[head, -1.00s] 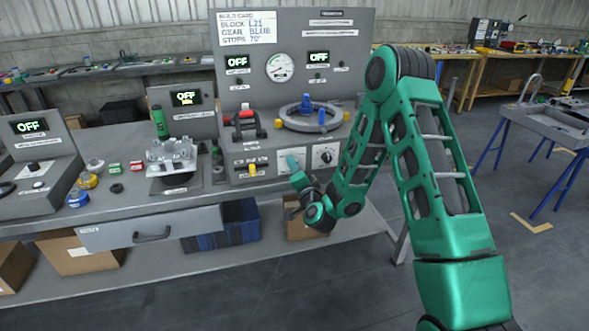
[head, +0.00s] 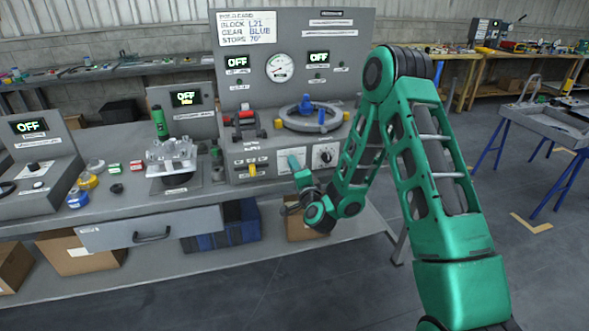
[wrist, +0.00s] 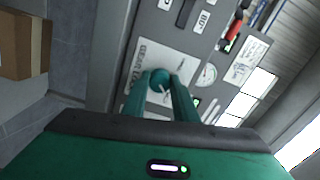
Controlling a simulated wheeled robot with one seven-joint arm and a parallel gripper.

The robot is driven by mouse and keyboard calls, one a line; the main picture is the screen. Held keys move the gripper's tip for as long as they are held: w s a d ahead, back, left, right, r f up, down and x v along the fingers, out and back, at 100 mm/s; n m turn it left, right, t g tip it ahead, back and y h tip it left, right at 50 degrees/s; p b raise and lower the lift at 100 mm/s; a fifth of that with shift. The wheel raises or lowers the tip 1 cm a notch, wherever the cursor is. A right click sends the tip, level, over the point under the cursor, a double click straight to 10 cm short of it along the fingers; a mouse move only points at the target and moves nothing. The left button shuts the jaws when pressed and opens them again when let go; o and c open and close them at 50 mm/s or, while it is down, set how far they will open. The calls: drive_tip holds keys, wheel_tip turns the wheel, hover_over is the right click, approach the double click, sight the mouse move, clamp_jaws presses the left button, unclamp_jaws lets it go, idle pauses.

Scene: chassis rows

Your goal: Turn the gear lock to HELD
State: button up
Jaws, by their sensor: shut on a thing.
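The gear lock knob (wrist: 160,79) is a small round green-looking knob with a pale pointer mark, on a white plate (wrist: 146,57) whose lettering begins "GEAR LO". My gripper (wrist: 161,86) is shut on the knob, one finger on each side of it in the wrist view. The plate's remaining text is partly hidden by the fingers, and I cannot read which position the pointer marks. In the head view, my gripper (head: 292,161) is at the front of the grey console (head: 345,95) and hides the knob.
A white plate with a dark dial (head: 325,156) sits just right of my gripper. A grey ring with a blue part (head: 307,118) lies on the console above. A yellow switch (head: 252,170) is to the left. A drawer (head: 150,229) is below the bench.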

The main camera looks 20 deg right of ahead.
drive_tip(key=shift+a+f, duration=0.1)
drive_tip(key=shift+a, duration=0.1)
drive_tip(key=o, duration=1.1)
drive_tip(key=shift+c, duration=0.2)
drive_tip(key=shift+d, duration=0.1)
drive_tip(key=s, duration=1)
drive_tip(key=shift+s, duration=0.4)
